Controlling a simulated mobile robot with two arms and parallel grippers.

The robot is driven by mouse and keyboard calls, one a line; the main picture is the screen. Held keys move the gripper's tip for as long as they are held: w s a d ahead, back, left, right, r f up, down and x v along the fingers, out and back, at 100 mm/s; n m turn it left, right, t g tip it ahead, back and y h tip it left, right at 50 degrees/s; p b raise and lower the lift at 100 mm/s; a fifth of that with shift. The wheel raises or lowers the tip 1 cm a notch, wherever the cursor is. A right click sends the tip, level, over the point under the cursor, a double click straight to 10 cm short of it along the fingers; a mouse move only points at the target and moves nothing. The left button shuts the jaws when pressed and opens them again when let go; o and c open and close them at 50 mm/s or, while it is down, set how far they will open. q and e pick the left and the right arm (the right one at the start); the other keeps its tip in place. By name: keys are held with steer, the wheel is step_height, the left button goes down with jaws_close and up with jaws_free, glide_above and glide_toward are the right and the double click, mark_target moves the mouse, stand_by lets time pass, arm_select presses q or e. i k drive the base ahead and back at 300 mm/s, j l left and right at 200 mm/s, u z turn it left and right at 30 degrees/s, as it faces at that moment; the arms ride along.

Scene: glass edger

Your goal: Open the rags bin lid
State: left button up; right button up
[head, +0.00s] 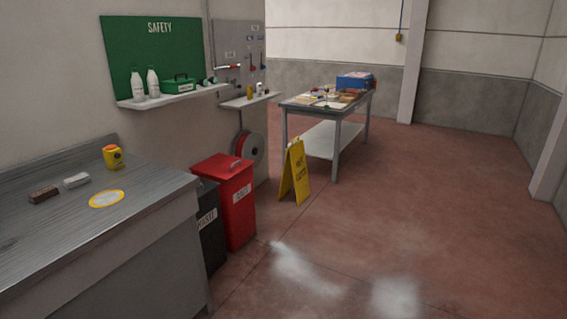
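The red rags bin (238,208) stands on the floor past the end of the grey workbench, with a white label on its front. Its red lid (217,169) is shut and has a light curved handle (235,165) on top. Neither of my grippers is in the head view.
A black bin (210,228) stands between the rags bin and the workbench (60,245). A yellow floor sign (294,172) stands to the right of the red bin, before a table (335,130). A shelf (175,97) and a red hose reel (248,147) are behind. The floor on the right is clear.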

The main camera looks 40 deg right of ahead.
mark_target(221, 165)
steer(key=z, duration=0.85)
steer(key=i+l+u, duration=0.1)
steer(key=i, duration=0.25)
steer(key=i+l, duration=0.3)
steer(key=i+u, duration=0.05)
